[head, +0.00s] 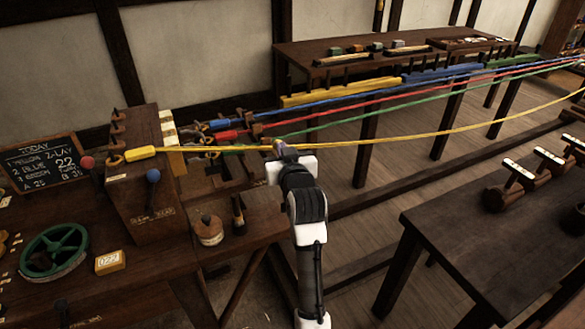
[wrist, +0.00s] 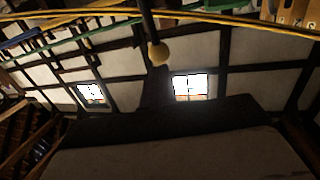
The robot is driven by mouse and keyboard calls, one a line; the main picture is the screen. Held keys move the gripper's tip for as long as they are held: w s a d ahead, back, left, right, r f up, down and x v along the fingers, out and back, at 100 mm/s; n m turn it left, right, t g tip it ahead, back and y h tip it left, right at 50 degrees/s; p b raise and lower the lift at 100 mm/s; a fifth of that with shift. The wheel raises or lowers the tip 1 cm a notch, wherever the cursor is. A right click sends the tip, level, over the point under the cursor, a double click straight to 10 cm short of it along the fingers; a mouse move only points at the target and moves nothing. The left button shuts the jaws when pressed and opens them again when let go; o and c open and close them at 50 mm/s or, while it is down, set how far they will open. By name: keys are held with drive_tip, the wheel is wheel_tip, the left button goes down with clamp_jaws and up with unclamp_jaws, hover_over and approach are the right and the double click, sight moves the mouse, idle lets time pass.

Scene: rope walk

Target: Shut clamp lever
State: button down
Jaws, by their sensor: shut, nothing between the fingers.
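In the head view my arm reaches up from the bottom to the rope ends, and my gripper (head: 279,147) is beside the taut ropes, right of the wooden headstock (head: 145,190). It is shut and empty, and its fingertips are small and partly hidden. In the wrist view a dark rod (wrist: 149,24) ends in a pale yellow ball knob (wrist: 157,54); it looks like a lever, apart from the dark shape below. In the head view a red ball knob (head: 87,162) and a blue ball knob (head: 153,176) are at the headstock. I cannot tell which lever is the clamp's.
Yellow rope (head: 400,138) and blue, red and green ropes run right from the headstock. A green handwheel (head: 54,250) and a chalkboard (head: 42,163) are on the left bench. A dark table (head: 490,235) stands front right, with floor between.

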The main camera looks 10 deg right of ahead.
drive_tip(key=shift+w+a+r, duration=0.1)
drive_tip(key=shift+w+a, duration=0.05)
drive_tip(key=shift+w, duration=0.55)
drive_tip(key=shift+w+a+r, duration=0.1)
drive_tip(key=shift+w, duration=0.55)
drive_tip(key=shift+f, duration=0.1)
